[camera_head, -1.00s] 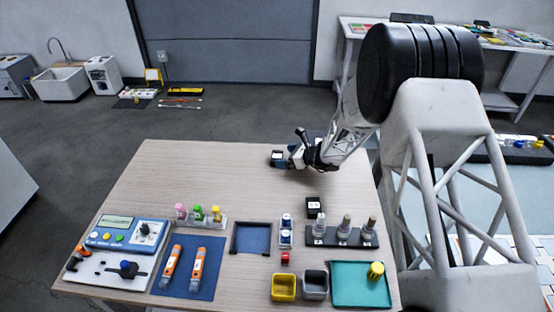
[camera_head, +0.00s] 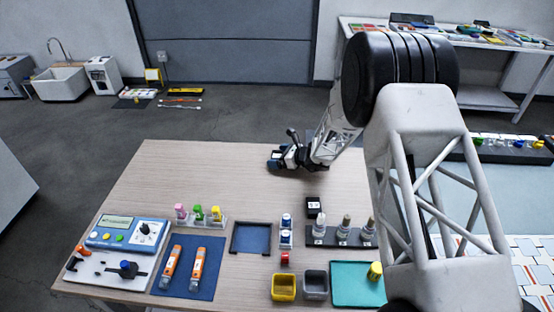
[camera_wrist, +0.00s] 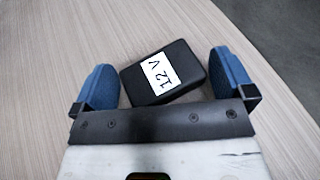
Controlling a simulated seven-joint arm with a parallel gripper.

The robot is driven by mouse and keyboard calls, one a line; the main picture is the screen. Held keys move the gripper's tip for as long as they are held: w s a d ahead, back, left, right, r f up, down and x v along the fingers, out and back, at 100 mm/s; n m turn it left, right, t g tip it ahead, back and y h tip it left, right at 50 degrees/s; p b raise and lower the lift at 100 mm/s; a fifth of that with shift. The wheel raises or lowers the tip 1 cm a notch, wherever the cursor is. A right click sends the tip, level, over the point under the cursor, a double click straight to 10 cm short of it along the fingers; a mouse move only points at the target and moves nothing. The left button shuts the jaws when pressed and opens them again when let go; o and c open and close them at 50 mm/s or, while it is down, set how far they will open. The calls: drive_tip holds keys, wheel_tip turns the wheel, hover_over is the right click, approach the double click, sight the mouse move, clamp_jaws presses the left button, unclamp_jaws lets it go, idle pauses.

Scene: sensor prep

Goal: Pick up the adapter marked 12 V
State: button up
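The adapter marked 12 V (camera_wrist: 163,72) is a black block with a white label, lying on the wooden table. In the wrist view it sits slightly turned between the two blue fingertips of my gripper (camera_wrist: 165,80). A gap shows on both sides, wider at the left finger, so the fingers are open and not gripping it. In the head view my gripper (camera_head: 274,160) is low at the far part of the table, and I cannot clearly make out the adapter there. A second black block with a white label (camera_head: 314,206) stands nearer the front; its marking is too small to read.
A blue-lined tray (camera_head: 251,238), a yellow bin (camera_head: 284,287), a grey bin (camera_head: 315,285) and a teal tray (camera_head: 350,285) stand nearer the front. The table's far left is clear.

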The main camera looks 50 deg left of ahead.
sight(279, 156)
drive_tip(key=c, duration=0.6)
drive_tip(key=shift+r, duration=0.1)
drive_tip(key=shift+r, duration=0.75)
wheel_tip(279, 156, up, 2)
drive_tip(key=shift+r, duration=0.1)
drive_tip(key=s+d, duration=0.2)
drive_tip(key=d, duration=0.2)
drive_tip(key=s+d, duration=0.3)
drive_tip(key=d, duration=0.2)
drive_tip(key=s+d+r, duration=0.1)
drive_tip(key=s+d, duration=0.2)
drive_tip(key=d, duration=0.1)
drive_tip(key=shift+s+d, duration=0.25)
drive_tip(key=shift+d, duration=0.05)
